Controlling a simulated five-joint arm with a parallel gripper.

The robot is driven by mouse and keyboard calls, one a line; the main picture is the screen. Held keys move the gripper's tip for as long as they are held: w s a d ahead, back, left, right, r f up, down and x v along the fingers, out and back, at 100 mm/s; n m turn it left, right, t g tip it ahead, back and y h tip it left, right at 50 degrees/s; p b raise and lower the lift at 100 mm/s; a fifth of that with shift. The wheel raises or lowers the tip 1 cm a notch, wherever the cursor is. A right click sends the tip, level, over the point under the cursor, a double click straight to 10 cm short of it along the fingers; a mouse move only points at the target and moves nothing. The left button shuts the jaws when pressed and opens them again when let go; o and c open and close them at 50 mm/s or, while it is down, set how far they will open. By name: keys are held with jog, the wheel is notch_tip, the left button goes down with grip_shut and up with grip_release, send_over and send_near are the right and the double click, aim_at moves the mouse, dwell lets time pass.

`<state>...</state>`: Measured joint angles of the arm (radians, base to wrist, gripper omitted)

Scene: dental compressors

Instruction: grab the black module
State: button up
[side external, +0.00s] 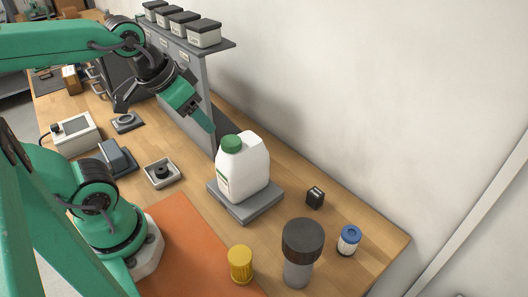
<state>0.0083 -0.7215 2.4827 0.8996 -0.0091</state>
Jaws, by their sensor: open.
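The black module (315,197) is a small dark block on the wooden table, to the right of the white jug. It stands apart from its neighbours, near the wall. My gripper (207,122) hangs in the air in front of the grey shelf unit, up and to the left of the white jug. It is far to the left of the module and holds nothing that I can see. Its jaws are open, though the gap between them is hard to make out from this side.
A white jug with a green cap (243,168) stands on a grey platform (240,207) between my gripper and the module. A dark-capped grey cylinder (301,245), a blue-capped bottle (348,240) and a yellow cap (240,264) stand nearby. The shelf (188,45) holds several boxes.

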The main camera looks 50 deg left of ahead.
jog(key=shift+g, duration=0.8)
jog(key=w+d, duration=0.1)
jog(key=w, duration=0.1)
jog(key=w+d, duration=0.1)
jog(key=w, duration=0.1)
jog(key=w+d, duration=0.1)
jog(key=w, duration=0.1)
jog(key=shift+w+f, duration=0.35)
jog(key=w+d+f+g, duration=0.1)
jog(key=w+d+f, duration=0.25)
jog(key=w, duration=0.25)
jog(key=g, duration=0.3)
send_over(316, 192)
jog(key=f, duration=1.2)
jog(key=shift+s+f, duration=0.15)
jog(key=shift+s, duration=0.1)
jog(key=shift+w+d+f, duration=0.1)
jog(key=shift+f, duration=0.15)
jog(key=shift+f, duration=0.1)
jog(key=shift+f, duration=1.2)
jog(key=shift+f, duration=0.1)
jog(key=shift+w+f, duration=0.15)
jog(key=shift+f, duration=2.35)
